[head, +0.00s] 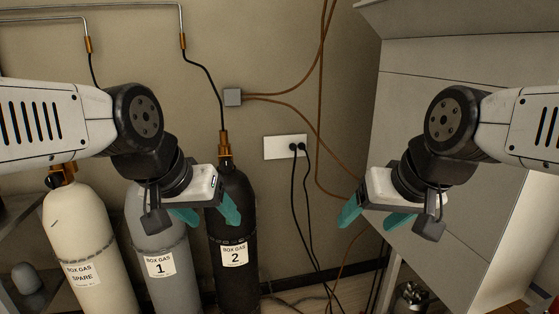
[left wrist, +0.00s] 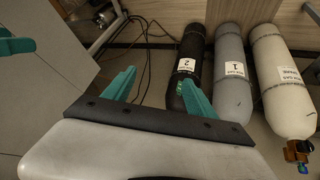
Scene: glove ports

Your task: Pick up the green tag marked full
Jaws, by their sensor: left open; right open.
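No tag marked full can be made out in the head view. In the left wrist view a small bright green patch (left wrist: 180,88) shows at the black cylinder, beside one finger; it is too small to read and partly hidden. My left gripper (head: 209,220) is open and empty in front of the grey and black cylinders; its two teal fingers also show in the left wrist view (left wrist: 158,80). My right gripper (head: 366,226) is open and empty, in front of the wall and the grey cabinet.
Gas cylinders stand at left: cream SPARE (head: 88,245), grey 1 (head: 160,240) and black 2 (head: 236,230). A wall socket (head: 285,147) has two black cables. A grey cabinet (head: 440,85) fills the right. A metal container (head: 411,297) stands below it.

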